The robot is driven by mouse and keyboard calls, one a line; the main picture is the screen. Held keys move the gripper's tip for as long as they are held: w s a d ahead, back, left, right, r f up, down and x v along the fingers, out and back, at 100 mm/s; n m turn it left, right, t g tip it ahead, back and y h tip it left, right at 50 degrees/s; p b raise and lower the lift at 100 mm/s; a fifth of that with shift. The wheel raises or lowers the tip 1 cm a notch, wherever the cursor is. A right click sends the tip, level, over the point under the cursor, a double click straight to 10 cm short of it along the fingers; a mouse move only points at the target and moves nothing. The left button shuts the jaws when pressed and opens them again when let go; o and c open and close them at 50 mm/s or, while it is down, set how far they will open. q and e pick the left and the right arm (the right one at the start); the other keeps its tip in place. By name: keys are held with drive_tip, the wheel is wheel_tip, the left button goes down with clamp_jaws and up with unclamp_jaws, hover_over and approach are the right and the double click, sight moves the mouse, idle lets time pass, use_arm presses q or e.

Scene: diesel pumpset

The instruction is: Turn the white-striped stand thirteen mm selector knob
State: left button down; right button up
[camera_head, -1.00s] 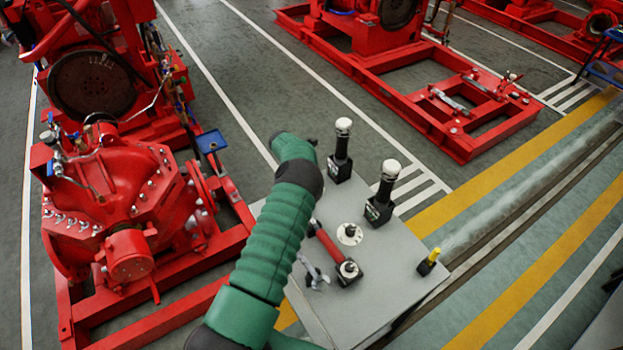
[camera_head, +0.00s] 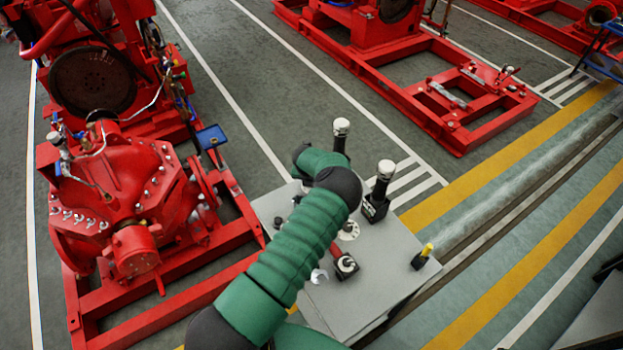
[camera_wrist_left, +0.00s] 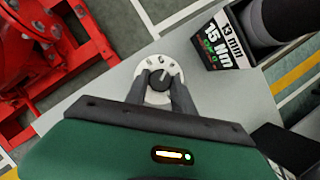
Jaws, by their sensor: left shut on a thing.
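In the left wrist view, a black selector knob (camera_wrist_left: 158,80) sits on a round white dial plate (camera_wrist_left: 153,63) with dark marks around it. My left gripper (camera_wrist_left: 158,88) is shut on the knob, one finger on each side. Just right of it stands a black tool stand (camera_wrist_left: 220,45) labelled 13 mm, 15 Nm. In the head view, my green left arm hides the gripper and the held knob. Two black stands with white-topped tools show there, one at the back (camera_head: 340,143) and one to the right (camera_head: 377,195). My right gripper is not in view.
A red pumpset (camera_head: 130,200) stands close on the left. The table's right front is clear.

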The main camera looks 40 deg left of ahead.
use_arm(q)
drive_tip(key=n, duration=0.1)
drive_tip(key=n+y, duration=0.1)
drive_tip(key=shift+w+r+n, duration=0.15)
drive_tip(key=shift+w+n, duration=0.15)
drive_tip(key=shift+n, duration=0.1)
drive_tip(key=shift+w+n+g+b, duration=0.1)
drive_tip(key=shift+n+g+b, duration=0.4)
drive_tip(key=shift+n, duration=0.3)
drive_tip(key=n+b, duration=0.2)
drive_tip(key=n+g+y+b, duration=0.1)
drive_tip(key=shift+d+f+n, duration=0.1)
drive_tip(key=shift+f+n, duration=0.15)
drive_tip(key=shift+n, duration=0.05)
drive_tip(key=n+g+b, duration=0.1)
drive_tip(key=n+b, duration=0.1)
drive_tip(key=shift+w+r+n+b, duration=0.1)
drive_tip(key=shift+n+b, duration=0.2)
drive_tip(key=shift+b, duration=0.1)
drive_tip(key=shift+r+n+g+b, duration=0.15)
drive_tip(key=shift+n+g+b, duration=0.15)
drive_tip(key=shift+n+b, duration=0.2)
drive_tip(key=c, duration=1.3)
unclamp_jaws()
drive_tip(key=shift+c, duration=0.2)
drive_tip(key=shift+o, duration=1.4)
